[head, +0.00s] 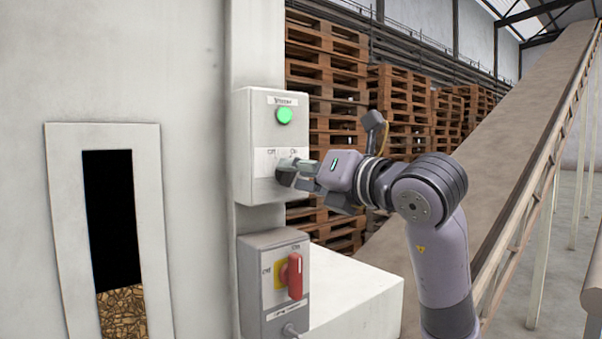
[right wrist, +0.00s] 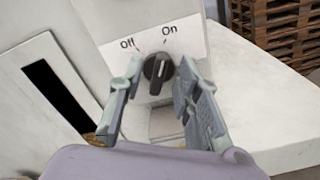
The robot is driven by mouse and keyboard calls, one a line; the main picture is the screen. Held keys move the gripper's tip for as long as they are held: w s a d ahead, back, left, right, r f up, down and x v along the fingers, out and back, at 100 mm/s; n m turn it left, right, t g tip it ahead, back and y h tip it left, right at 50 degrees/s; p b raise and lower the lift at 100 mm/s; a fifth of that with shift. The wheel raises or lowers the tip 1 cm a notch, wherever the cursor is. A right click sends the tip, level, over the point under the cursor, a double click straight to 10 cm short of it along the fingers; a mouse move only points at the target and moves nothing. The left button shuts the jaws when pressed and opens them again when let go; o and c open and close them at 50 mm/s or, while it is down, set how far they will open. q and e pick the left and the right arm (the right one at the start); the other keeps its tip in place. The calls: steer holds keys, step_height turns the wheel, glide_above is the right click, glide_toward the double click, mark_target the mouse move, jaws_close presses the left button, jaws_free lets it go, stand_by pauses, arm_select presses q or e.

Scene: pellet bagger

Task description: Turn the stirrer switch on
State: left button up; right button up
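The stirrer switch is a black rotary knob (right wrist: 158,72) below the words Off and On. It sits on the upper grey box (head: 262,112), where a green lamp (head: 284,115) looks lit. In the right wrist view the knob's white mark points up and slightly right, toward On. My right gripper (head: 293,168) is at the knob and hides most of it in the head view. In the wrist view its fingers (right wrist: 160,82) stand apart, one on each side of the knob, with small gaps; contact is not clear. My left gripper is out of view.
A lower grey box with a red rotary handle (head: 294,276) is under the stirrer box. A sight window (head: 122,290) to the left shows brown pellets at its bottom. Pallet stacks (head: 400,95) and a sloping conveyor (head: 520,120) stand behind my right arm.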

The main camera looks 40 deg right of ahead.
steer(key=s+d, duration=0.1)
steer(key=s, duration=1.1)
stand_by(0.5)
